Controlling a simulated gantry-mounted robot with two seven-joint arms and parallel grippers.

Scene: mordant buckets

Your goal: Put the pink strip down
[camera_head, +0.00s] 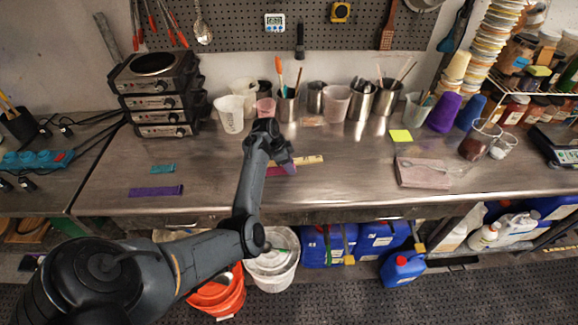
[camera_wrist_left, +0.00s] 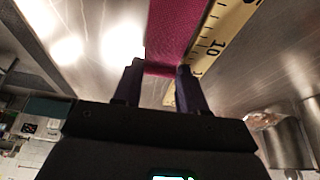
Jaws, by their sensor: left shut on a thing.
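The pink strip (camera_wrist_left: 172,30) is between the fingers of my left gripper (camera_wrist_left: 159,74) in the left wrist view, with a yellow ruler (camera_wrist_left: 222,32) beside and partly behind it. In the head view my left gripper (camera_head: 282,158) is over the middle of the steel table (camera_head: 345,180), shut on the strip (camera_head: 290,169), of which only a small part shows. The ruler (camera_head: 309,160) lies on the table there. I cannot tell whether the strip touches the table or the ruler. My right gripper is not in view.
A purple strip (camera_head: 156,191) and a teal strip (camera_head: 163,169) lie on the table at left. Cups and steel pots, such as a white beaker (camera_head: 229,114), line the back. Bare table separates these.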

